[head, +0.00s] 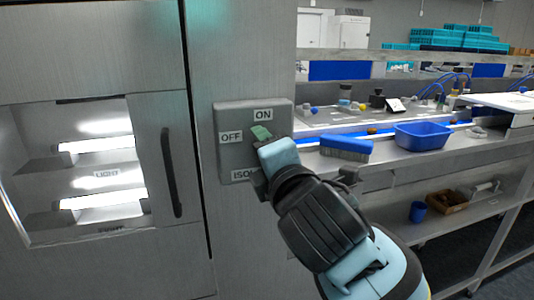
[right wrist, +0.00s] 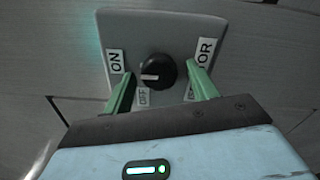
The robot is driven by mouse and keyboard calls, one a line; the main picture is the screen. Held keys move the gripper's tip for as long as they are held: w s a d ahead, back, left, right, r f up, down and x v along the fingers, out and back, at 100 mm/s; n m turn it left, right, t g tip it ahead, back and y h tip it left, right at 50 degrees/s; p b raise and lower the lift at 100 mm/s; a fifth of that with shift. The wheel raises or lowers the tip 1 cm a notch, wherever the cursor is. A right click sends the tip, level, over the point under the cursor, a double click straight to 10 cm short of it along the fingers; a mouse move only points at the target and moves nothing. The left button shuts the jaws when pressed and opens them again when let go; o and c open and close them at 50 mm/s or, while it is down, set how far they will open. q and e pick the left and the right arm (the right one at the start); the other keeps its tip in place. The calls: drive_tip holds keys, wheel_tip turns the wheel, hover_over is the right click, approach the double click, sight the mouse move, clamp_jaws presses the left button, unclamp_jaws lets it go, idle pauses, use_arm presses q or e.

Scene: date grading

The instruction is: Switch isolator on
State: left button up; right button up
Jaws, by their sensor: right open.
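The isolator (head: 230,158) is a grey box on a metal panel in the head view, with ON at its top, OFF at its left and a partly covered ISOLATOR label below. My right gripper (head: 262,150) is in front of it and hides its knob there. In the right wrist view the isolator plate (right wrist: 190,30) carries a round black knob (right wrist: 157,66) with a white mark on its lower left part. The open green fingers of my right gripper (right wrist: 162,88) stand on either side of the knob, with gaps visible. My left gripper is out of view.
Left of the isolator is a metal cabinet with a dark handle (head: 172,172) and lit tubes (head: 100,143). To the right, a bench holds a blue brush (head: 345,147) and a blue tub (head: 423,135). A shelf below holds a blue cup (head: 417,211).

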drive_tip(key=shift+s, duration=0.15)
drive_tip(key=v, duration=0.7)
drive_tip(key=shift+s+d, duration=0.15)
drive_tip(key=shift+s, duration=0.05)
drive_tip(key=w+d+f+m+g, duration=0.15)
drive_tip(key=f+m, duration=0.25)
drive_tip(key=f, duration=0.7)
drive_tip(key=d+f+m+g+h, duration=0.1)
drive_tip(key=d+f+m, duration=0.25)
drive_tip(key=f, duration=0.65)
drive_tip(key=w+d+f+m+g, duration=0.15)
drive_tip(key=f+m, duration=0.35)
drive_tip(key=f, duration=0.6)
drive_tip(key=s+d+f+m+g+h, duration=0.1)
drive_tip(key=s+d+f+m, duration=0.4)
drive_tip(key=s+f, duration=0.6)
drive_tip(key=s+d+f+m+g+h, duration=0.1)
drive_tip(key=s+d+f+m, duration=0.4)
drive_tip(key=s+f, duration=0.7)
drive_tip(key=shift+d+f+g+h, duration=0.4)
drive_tip(key=shift+d+f+g, duration=0.4)
drive_tip(key=shift+d, duration=0.35)
